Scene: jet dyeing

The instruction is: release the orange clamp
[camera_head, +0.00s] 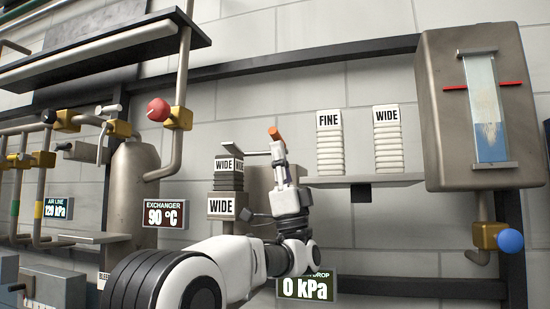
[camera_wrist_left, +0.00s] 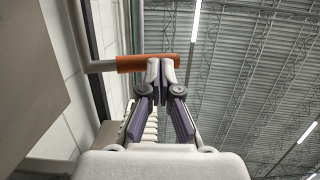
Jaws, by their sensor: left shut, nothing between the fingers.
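The orange clamp (camera_head: 274,133) is a short orange cylinder on the end of a grey bar, above a grey box at the middle of the head view. In the left wrist view the orange clamp (camera_wrist_left: 140,63) lies crosswise just beyond my fingertips, its bar running off to the left. My left gripper (camera_head: 279,155) points up, directly below the orange end. In the left wrist view the left gripper (camera_wrist_left: 160,74) is shut and empty, its tips at the orange cylinder's lower edge. I cannot tell whether they touch it. My right gripper is not in view.
A shelf (camera_head: 340,182) right of the gripper bears white stacks labelled FINE and WIDE. Dark and white stacks labelled WIDE (camera_head: 228,178) stand close on the left. A metal box with a sight glass (camera_head: 484,105) hangs at the right. A 0 kPa display (camera_head: 307,287) is below.

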